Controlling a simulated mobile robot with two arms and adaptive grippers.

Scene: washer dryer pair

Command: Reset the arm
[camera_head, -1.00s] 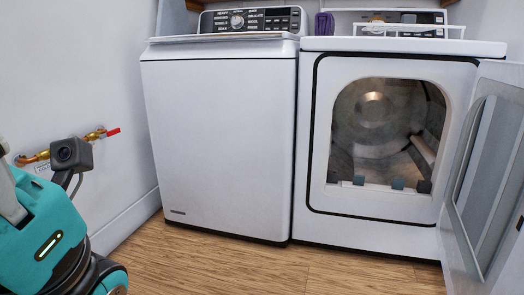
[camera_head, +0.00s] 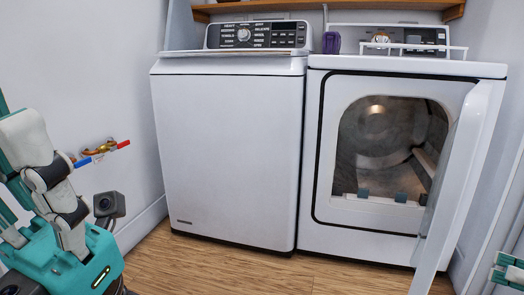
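My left arm (camera_head: 55,185) stands folded at the left edge, with white and dark links above a teal body. Its gripper is not seen. My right gripper (camera_head: 509,271) shows only in part at the lower right edge, as teal and dark pieces in front of the right wall. It is to the right of the dryer door and apart from it. I cannot tell whether its fingers are open or shut, and I see nothing held in it.
A closed white washer (camera_head: 228,155) stands left of the dryer (camera_head: 312,225). The dryer door (camera_head: 455,190) stands open toward me, nearly edge-on. A purple box (camera_head: 332,42) sits on top between them. Wall valves (camera_head: 100,150) are near my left arm. Wooden floor (camera_head: 240,272) is clear.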

